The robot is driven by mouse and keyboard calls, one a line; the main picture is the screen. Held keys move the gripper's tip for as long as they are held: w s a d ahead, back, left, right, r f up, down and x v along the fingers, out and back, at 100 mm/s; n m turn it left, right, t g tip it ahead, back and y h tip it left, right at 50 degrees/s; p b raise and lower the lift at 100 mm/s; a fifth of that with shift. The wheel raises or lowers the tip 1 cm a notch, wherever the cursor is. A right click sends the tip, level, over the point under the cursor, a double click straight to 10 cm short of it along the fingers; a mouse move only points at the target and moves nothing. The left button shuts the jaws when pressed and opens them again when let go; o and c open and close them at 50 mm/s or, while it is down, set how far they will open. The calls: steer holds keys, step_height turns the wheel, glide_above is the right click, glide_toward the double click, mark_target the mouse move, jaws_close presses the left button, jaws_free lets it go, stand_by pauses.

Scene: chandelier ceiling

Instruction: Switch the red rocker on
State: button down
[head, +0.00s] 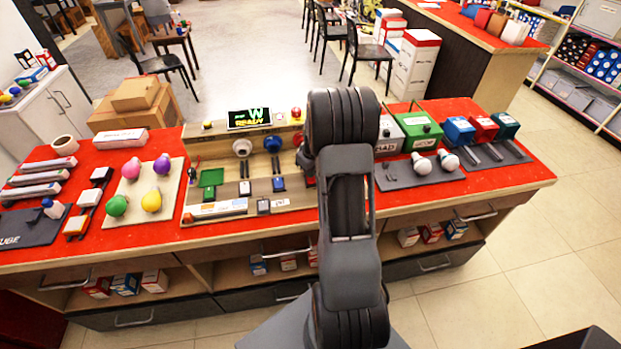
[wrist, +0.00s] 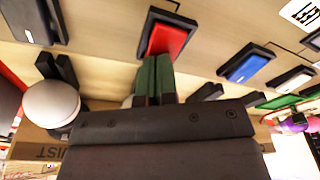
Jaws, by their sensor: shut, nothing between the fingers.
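In the wrist view the red rocker (wrist: 168,38) sits in a dark frame on the pale wooden panel (wrist: 105,45). My gripper (wrist: 153,62) is shut and empty, with its green-faced fingertips together at the near end of the rocker. I cannot tell whether the tips touch it. The fingers cover part of the rocker's near edge, and its tilt is hard to judge. In the head view my arm hides the gripper and most of the rocker; the wooden panel (head: 223,180) shows to the left of the arm.
A blue rocker (wrist: 246,66) lies right of the red one in the wrist view. A white round knob (wrist: 52,104) is close on the left. In the head view, coloured bulbs on a board (head: 128,187) lie to the left, and boxes with levers stand to the right.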

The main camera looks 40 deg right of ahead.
steer(key=shift+f, duration=0.15)
steer(key=shift+r+p, duration=2.1)
steer(key=shift+r, duration=1.45)
